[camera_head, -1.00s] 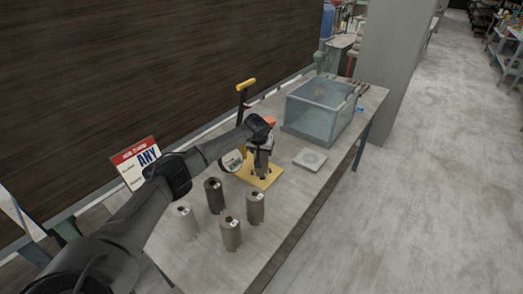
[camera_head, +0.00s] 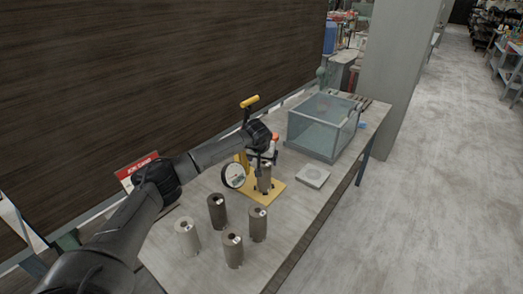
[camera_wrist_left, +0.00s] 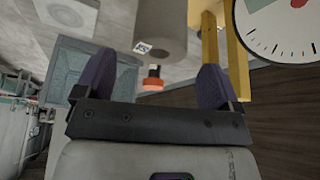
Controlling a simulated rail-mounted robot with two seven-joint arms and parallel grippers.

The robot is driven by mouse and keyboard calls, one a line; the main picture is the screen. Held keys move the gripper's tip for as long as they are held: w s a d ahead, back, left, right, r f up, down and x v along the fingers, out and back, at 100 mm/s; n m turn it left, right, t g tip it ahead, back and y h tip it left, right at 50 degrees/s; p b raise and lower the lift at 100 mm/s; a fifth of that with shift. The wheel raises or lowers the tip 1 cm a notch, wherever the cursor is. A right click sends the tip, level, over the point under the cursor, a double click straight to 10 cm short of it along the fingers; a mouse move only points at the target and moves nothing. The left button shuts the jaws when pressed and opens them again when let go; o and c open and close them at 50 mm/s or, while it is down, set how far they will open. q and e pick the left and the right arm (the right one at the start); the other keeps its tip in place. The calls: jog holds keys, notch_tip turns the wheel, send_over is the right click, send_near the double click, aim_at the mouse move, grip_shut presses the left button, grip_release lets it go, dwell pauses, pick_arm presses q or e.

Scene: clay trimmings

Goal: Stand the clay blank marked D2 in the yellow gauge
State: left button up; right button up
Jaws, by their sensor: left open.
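A grey-brown clay blank (camera_head: 264,180) stands upright on the base of the yellow gauge (camera_head: 276,191), beside its round dial (camera_head: 233,175). My left gripper (camera_head: 266,157) is open just above and behind this blank. In the left wrist view, the blank (camera_wrist_left: 168,22) shows beyond and between the two open fingertips (camera_wrist_left: 153,68), with clear space around it. It carries a small label that I cannot read. The gauge dial also shows in the left wrist view (camera_wrist_left: 280,28). My right gripper is not in view.
Several other blanks stand nearer on the table: a dark one (camera_head: 217,211), a brownish one (camera_head: 257,226), a pale one (camera_head: 187,238) and another (camera_head: 232,250). A clear tank (camera_head: 318,135) and a grey pad (camera_head: 312,177) lie beyond. A red-and-white card (camera_head: 135,168) is at left.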

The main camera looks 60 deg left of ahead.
pick_arm(q)
jog(key=v, duration=0.6)
jog(key=shift+p, duration=0.3)
jog(key=shift+r, duration=0.1)
